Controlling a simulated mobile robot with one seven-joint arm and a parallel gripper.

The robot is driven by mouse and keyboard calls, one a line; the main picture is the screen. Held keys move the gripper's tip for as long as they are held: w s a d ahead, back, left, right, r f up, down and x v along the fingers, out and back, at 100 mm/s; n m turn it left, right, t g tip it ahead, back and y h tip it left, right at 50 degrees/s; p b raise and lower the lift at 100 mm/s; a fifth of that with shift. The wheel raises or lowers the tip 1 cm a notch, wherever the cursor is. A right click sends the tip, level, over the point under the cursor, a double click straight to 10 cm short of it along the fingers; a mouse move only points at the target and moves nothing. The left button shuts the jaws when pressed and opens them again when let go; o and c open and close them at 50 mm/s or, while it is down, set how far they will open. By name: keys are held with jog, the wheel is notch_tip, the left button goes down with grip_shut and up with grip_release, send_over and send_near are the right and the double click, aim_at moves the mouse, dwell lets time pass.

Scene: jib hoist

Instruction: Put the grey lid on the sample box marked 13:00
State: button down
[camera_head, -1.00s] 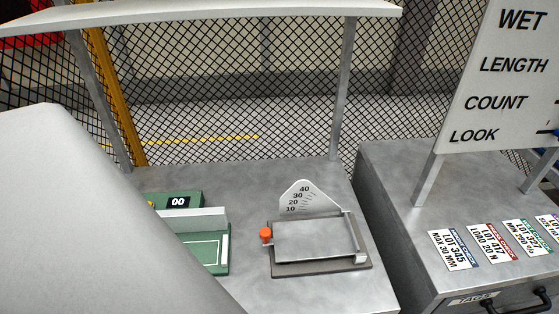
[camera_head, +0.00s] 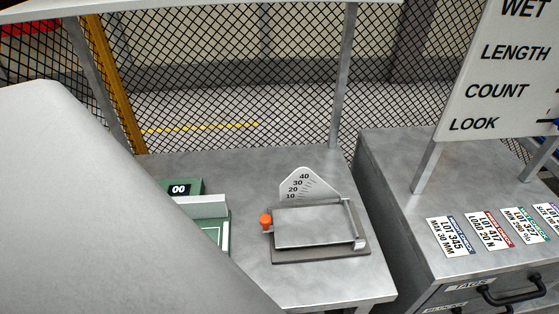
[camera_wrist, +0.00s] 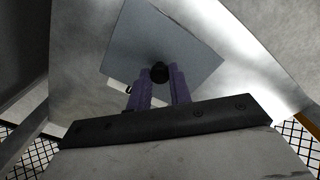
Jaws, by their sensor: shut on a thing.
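In the wrist view the grey lid (camera_wrist: 165,42) is a flat square plate with a black knob (camera_wrist: 159,72) in the middle. My gripper (camera_wrist: 159,80) has purple fingers and is shut on the knob, so it holds the lid. Part of a pale thing (camera_wrist: 125,97) with a small dark mark shows past the lid's edge; I cannot tell what it is. No box marked 13:00 can be made out in either view. My arm hides the left side of the head view, and the gripper does not show there.
On the metal table stand a green device (camera_head: 216,236) reading 00, partly behind my arm, and a hinged plate gauge (camera_head: 315,228) with an orange knob. To the right is a cabinet (camera_head: 400,170) with lot cards and a sign (camera_head: 500,75). A mesh fence (camera_head: 230,90) stands behind.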

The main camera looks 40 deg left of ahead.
jog(key=c, duration=1.2)
grip_release()
notch_tip(320, 180, up, 7)
jog(key=p, duration=0.7)
